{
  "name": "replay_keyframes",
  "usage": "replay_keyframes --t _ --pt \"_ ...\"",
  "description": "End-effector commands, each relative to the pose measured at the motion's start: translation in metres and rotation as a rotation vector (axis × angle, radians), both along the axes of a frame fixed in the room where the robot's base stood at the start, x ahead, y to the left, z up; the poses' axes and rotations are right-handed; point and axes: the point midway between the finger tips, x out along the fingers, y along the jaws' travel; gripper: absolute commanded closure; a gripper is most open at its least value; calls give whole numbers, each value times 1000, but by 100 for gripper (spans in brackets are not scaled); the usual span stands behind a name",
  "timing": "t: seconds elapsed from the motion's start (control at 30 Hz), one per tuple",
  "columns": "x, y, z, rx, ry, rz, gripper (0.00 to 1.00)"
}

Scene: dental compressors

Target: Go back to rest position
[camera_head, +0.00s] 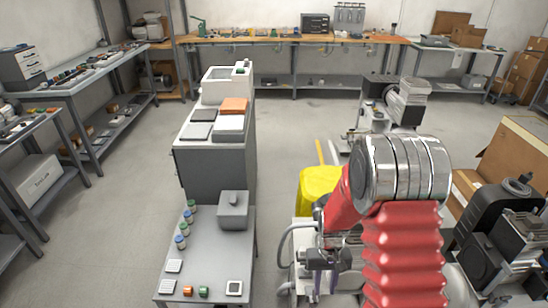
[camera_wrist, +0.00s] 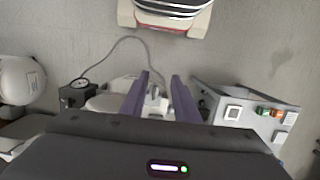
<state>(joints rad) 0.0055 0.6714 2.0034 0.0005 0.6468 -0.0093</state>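My gripper (camera_head: 320,262) hangs below the red arm at the right of the grey table in the head view. In the wrist view its two purple fingers (camera_wrist: 161,92) are apart, and I see nothing held between them. A white machine part with a small metal fitting (camera_wrist: 153,92) shows behind and between the fingers. From this view I cannot tell how far below them it lies. My arm is bent, with its chrome joint high and its wrist pointing down.
A grey table (camera_head: 215,265) with small bottles, a grey box (camera_head: 233,210) and buttons stands left of my gripper. A yellow object (camera_head: 318,187) is behind it. A black compressor (camera_head: 500,235) stands at the right. The floor (camera_head: 290,130) beyond is partly open.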

Motion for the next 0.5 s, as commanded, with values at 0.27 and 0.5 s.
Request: replay_keyframes --t 0.27,0.5 --pt "-19 1 68 0 -32 -2 72" --pt "-37 1 119 -1 -72 -4 72"
